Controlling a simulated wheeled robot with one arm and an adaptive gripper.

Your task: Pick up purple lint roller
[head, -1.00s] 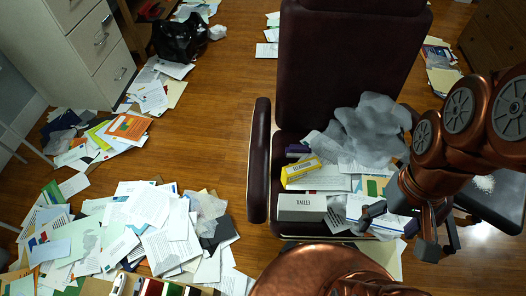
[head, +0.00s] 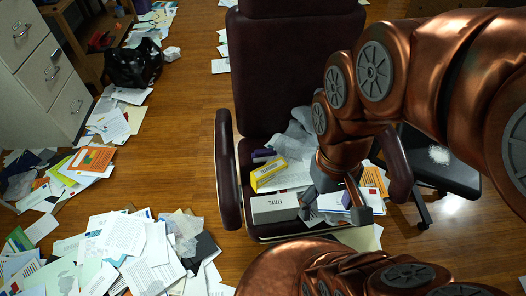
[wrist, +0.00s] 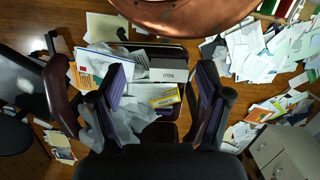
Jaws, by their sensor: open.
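A small dark purple thing (head: 263,155), which looks like the lint roller, lies on the seat of the maroon office chair (head: 228,190). It is near the backrest, just behind a yellow box (head: 268,174). Its details are too small to tell. In the wrist view, a dark purple patch (wrist: 165,111) shows below the yellow box (wrist: 165,97). My gripper (head: 336,208) is open and empty, above the right front part of the seat, to the right of the purple thing. In the wrist view, my gripper (wrist: 160,88) has its fingers wide apart, with the seat between them.
A white box (head: 274,208), papers and grey crumpled sheets (head: 295,145) share the seat. The chair's armrests (head: 227,155) and tall backrest (head: 292,70) stand around it. Paper piles (head: 135,250) cover the floor at left. A black chair (head: 440,165) stands at right.

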